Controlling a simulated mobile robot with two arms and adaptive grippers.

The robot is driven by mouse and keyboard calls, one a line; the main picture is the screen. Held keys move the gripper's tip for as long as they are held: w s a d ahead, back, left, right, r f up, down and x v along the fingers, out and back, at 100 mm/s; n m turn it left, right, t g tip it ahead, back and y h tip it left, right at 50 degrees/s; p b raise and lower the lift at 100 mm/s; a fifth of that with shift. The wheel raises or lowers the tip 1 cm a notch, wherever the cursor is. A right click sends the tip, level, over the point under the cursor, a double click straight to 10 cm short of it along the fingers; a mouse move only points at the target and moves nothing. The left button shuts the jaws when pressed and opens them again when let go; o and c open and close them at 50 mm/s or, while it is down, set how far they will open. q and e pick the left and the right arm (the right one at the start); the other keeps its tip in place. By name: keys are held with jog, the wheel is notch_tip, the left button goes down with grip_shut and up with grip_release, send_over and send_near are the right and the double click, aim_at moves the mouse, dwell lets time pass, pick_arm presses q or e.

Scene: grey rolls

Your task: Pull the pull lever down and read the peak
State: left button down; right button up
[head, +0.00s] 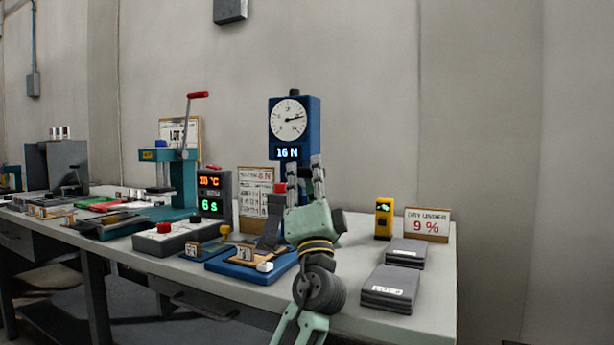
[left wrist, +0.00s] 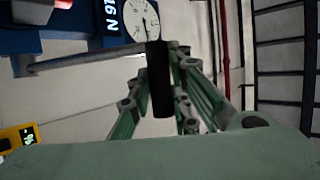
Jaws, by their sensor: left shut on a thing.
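The blue force gauge (head: 309,110) stands at the back of the bench with a round white dial (head: 291,119). Its lit display (head: 287,153) reads 16 N, and the dial needle points right. My left gripper (head: 317,166) is in front of the gauge's lower right side. In the left wrist view, its fingers are shut on the black grip (left wrist: 160,82) of the pull lever, whose grey rod (left wrist: 85,60) runs to the blue body. My right gripper is not in view.
A blue base (head: 250,266) lies below my left arm. A teal press (head: 182,185) with a red-handled arm stands left. A yellow meter (head: 383,219), a 9 % card (head: 427,226) and grey slabs (head: 391,289) lie right. The bench's right front corner is clear.

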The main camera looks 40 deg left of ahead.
pick_arm(q)
jog(key=shift+w+d+f, duration=0.1)
jog(key=shift+w+f, duration=0.05)
jog(key=c, duration=1.6)
grip_release()
jog(key=shift+w, duration=0.1)
jog(key=v, duration=1.2)
